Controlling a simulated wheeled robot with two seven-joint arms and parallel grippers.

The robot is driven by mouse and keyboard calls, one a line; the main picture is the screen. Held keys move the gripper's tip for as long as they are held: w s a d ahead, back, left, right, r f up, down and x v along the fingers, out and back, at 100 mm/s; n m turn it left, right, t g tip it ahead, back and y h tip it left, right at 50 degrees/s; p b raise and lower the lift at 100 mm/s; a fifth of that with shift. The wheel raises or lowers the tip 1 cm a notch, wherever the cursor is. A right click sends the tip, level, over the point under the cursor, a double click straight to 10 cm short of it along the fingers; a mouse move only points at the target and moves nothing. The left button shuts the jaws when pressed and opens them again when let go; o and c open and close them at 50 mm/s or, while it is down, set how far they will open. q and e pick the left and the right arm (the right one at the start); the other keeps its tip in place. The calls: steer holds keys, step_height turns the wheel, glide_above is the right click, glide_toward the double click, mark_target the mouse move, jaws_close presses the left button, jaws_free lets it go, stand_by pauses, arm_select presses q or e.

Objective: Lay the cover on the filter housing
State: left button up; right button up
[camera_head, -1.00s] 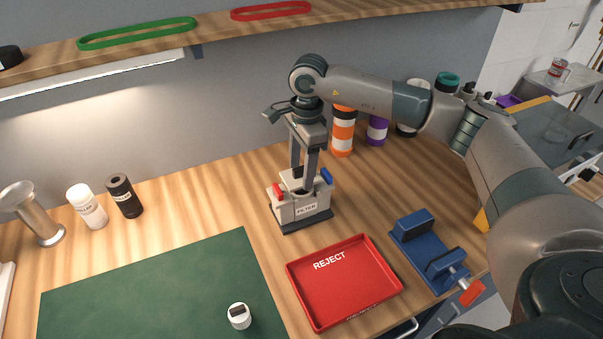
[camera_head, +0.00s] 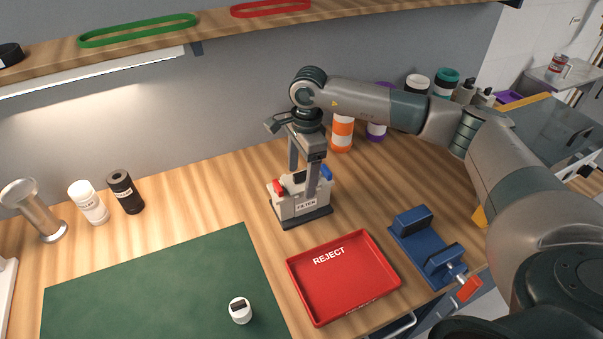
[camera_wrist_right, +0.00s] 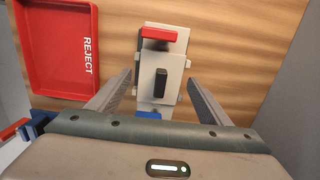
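The filter housing (camera_head: 304,209) is a light grey box labelled FILTER on a dark base, with a red latch (camera_head: 277,187) and a blue latch (camera_head: 326,172). The cover (camera_wrist_right: 147,76), a grey plate with a black handle (camera_wrist_right: 161,79), lies on top of the housing between the latches in the right wrist view. Whether it is fully seated is hard to tell. My right gripper (camera_wrist_right: 159,78) points down over it, open, with one finger on each side of the handle and apart from it. My left gripper is not in view.
A red REJECT tray (camera_head: 340,306) and a blue vise (camera_head: 432,247) stand right of the green mat (camera_head: 150,295). A small white cylinder (camera_head: 240,311) sits on the mat. Orange and purple banded containers stand behind my right arm. A shelf (camera_head: 350,14) runs above.

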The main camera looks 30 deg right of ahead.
mark_target(305, 173)
steer(key=shift+r, duration=0.15)
steer(key=shift+r+p, duration=0.15)
steer(key=shift+p, duration=0.15)
step_height(305, 173, up, 12)
steer(key=b, duration=0.5)
steer(key=shift+d, duration=0.4)
steer(key=shift+s, duration=0.1)
